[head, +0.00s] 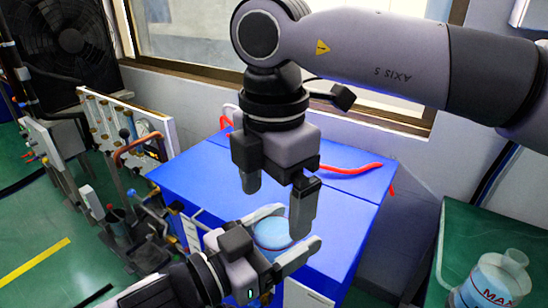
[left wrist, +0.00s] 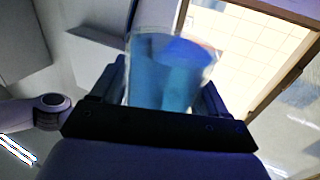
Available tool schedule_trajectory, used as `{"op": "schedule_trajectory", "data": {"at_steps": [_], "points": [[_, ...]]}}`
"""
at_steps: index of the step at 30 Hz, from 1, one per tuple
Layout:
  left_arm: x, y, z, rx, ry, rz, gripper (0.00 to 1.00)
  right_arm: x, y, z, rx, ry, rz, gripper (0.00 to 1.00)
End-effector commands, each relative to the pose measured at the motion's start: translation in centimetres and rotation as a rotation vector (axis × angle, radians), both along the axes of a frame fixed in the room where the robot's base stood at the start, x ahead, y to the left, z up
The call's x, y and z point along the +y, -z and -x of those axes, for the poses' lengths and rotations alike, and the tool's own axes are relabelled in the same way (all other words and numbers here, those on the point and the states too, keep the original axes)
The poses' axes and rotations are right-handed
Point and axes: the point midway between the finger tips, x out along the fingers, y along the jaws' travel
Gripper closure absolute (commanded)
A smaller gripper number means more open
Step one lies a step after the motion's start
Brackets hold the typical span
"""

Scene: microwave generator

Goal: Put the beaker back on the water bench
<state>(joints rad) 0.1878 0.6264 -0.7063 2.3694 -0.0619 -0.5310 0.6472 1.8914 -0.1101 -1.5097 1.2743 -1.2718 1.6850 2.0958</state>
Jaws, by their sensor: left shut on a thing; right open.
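A clear beaker with blue liquid (head: 270,232) is held between the fingers of my left gripper (head: 294,228), over the blue-topped bench (head: 345,215). I cannot tell whether it touches the top. In the left wrist view the beaker (left wrist: 170,75) sits between the two fingers (left wrist: 165,95). Which surface is the water bench is not marked. A green-topped bench (head: 465,225) stands at the right.
A flask of blue liquid marked MAX (head: 492,282) stands on the green top. A red hose (head: 345,170) lies across the back of the blue top. Stands with tools and panels (head: 140,150) fill the left, with a black fan (head: 65,45) behind. A window is behind the bench.

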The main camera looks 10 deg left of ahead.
Motion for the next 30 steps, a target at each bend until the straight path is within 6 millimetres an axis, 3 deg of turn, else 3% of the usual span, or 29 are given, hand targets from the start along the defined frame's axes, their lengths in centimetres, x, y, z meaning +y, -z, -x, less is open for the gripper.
{"op": "schedule_trajectory", "data": {"at_steps": [6,17,18,23,24,25,27,30], "points": [[0.0,-0.1,0.0,-0.002,0.0,0.001,0.7,0.0,2.4,0.0,0.001,0.001,0.001,0.04],[0.0,-0.1,0.0,-0.002,0.0,0.001,0.7,0.0,3.0,0.0,-0.001,0.001,-0.001,0.04],[0.0,-0.1,0.0,-0.002,0.0,0.001,0.7,0.0,3.0,0.0,-0.001,0.001,-0.001,0.1],[0.0,-0.1,0.0,-0.002,0.001,0.001,0.7,0.0,2.9,0.0,0.0,0.001,-0.002,0.63],[0.0,-0.1,0.0,-0.002,0.002,0.001,0.7,0.0,2.9,0.0,0.0,0.001,-0.002,0.69],[0.0,-0.1,0.1,-0.002,0.002,0.002,0.22,0.0,2.9,0.0,-0.001,0.002,-0.003,0.69],[-0.1,-0.1,0.1,-0.002,0.003,0.002,0.0,0.0,2.9,-0.1,-0.002,0.001,-0.004,0.69],[0.0,-0.1,0.1,-0.002,0.002,0.001,0.0,0.0,2.9,0.0,-0.001,0.001,-0.003,0.69]]}}
